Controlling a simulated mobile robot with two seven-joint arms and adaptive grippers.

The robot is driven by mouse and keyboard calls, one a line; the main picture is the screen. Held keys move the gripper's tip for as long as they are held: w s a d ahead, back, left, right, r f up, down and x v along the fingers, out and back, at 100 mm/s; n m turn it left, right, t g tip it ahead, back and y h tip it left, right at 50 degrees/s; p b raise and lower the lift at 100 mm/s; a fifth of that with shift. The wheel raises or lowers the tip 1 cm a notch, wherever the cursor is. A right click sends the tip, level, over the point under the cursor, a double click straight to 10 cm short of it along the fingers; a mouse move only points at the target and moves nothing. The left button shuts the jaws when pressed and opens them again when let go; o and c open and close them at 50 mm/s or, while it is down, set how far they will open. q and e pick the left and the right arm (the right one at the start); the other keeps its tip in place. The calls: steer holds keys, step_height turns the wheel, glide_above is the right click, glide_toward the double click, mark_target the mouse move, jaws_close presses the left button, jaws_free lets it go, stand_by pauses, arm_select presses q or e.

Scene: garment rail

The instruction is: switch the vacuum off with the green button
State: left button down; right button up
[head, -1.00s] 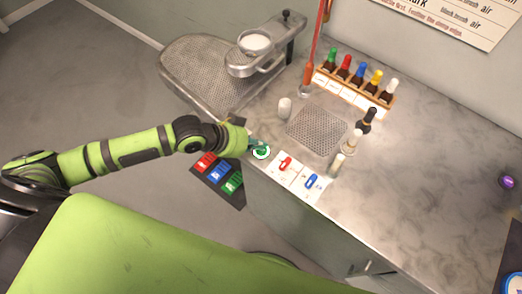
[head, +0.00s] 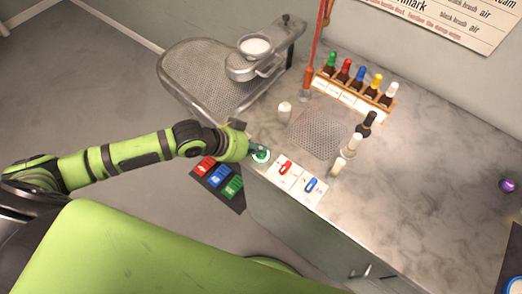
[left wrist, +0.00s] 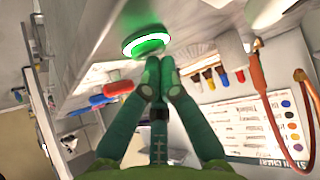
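The round green button (head: 261,157) with a bright white ring sits at the counter's front left edge. In the left wrist view the green button (left wrist: 146,40) is large, just beyond my fingertips. My left gripper (head: 254,149) is right beside the button in the head view and partly covers it. In the left wrist view the two green fingers of my left gripper (left wrist: 160,70) are together with nothing between them. I cannot tell whether the tips touch the button. My right gripper is not in view.
A red switch (head: 284,169) and a blue switch (head: 310,185) are right of the button. Red, blue and green blocks (head: 219,177) lie on a dark panel below the edge. Several bottles (head: 361,79) and a mesh plate (head: 316,133) are behind. The counter's right part is mostly clear.

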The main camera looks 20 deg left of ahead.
arm_select(q)
steer(key=shift+f, duration=0.1)
stand_by(0.3)
steer(key=shift+s+f, duration=0.1)
steer(key=shift+f, duration=0.4)
steer(key=shift+r+p, duration=0.2)
steer(key=shift+p, duration=0.2)
steer(key=shift+r, duration=0.15)
step_height(320, 180, up, 6)
steer(key=p, duration=0.6)
steer(key=shift+r+p, duration=0.15)
steer(key=shift+p, duration=0.2)
